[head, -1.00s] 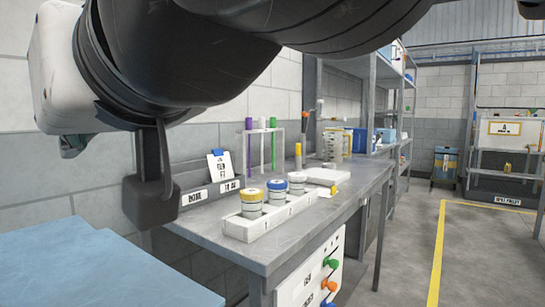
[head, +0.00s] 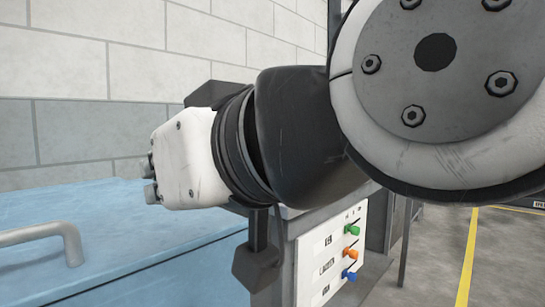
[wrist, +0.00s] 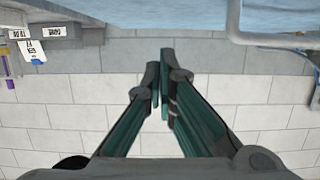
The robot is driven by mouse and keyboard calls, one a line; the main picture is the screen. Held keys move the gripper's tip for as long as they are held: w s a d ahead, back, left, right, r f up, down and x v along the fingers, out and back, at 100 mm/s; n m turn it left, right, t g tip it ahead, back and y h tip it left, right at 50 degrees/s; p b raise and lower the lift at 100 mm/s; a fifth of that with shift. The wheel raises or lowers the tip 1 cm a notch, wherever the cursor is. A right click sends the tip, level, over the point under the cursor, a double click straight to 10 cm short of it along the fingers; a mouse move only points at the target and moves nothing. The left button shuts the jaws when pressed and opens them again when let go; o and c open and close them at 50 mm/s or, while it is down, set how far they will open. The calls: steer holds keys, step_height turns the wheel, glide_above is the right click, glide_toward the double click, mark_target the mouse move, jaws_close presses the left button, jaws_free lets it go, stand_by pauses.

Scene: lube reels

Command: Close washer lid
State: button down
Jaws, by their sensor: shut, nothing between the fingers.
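The washer shows as a blue, worn body at the left of the head view. Its broad blue lid surface (head: 110,215) lies nearly flat, with a grey bar handle (head: 72,243) near the lower left. I cannot tell how far the lid is shut. In the wrist view the blue surface (wrist: 190,15) runs along the top, with the handle (wrist: 275,40) at the upper right. My gripper (wrist: 163,60) is shut and empty, with its fingertips in front of the wall and apart from the handle. My fingers are not visible in the head view.
A bench cabinet with a white panel of coloured knobs (head: 350,252) stands right of the washer, partly behind my arm. Labels (wrist: 35,45) hang at the wrist view's upper left. A block wall (head: 120,70) is behind. Floor with a yellow line (head: 467,260) lies at the right.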

steer(key=shift+s+d+f+b, duration=0.15)
steer(key=shift+f+b, duration=0.15)
steer(key=shift+f, duration=0.7)
steer(key=shift+d, duration=0.1)
steer(key=v, duration=1.2)
steer(key=w+d+f+m+g+h, duration=0.1)
steer(key=w+d+f+m+h, duration=0.1)
steer(key=d+f+h, duration=0.45)
steer(key=w+d+f+m+g+h, duration=0.1)
steer(key=d+f+m, duration=0.25)
steer(key=f, duration=0.55)
steer(key=s+d+f+m+g+h+p, duration=0.1)
steer(key=s+d+f+m+g+h, duration=0.5)
steer(key=s+d+f, duration=0.6)
step_height(320, 180, up, 40)
steer(key=w+n+t+y+p, duration=0.1)
steer(key=t+y+p, duration=0.1)
steer(key=p, duration=3.6)
steer(key=shift+w+d+t, duration=0.2)
steer(key=shift+t, duration=0.2)
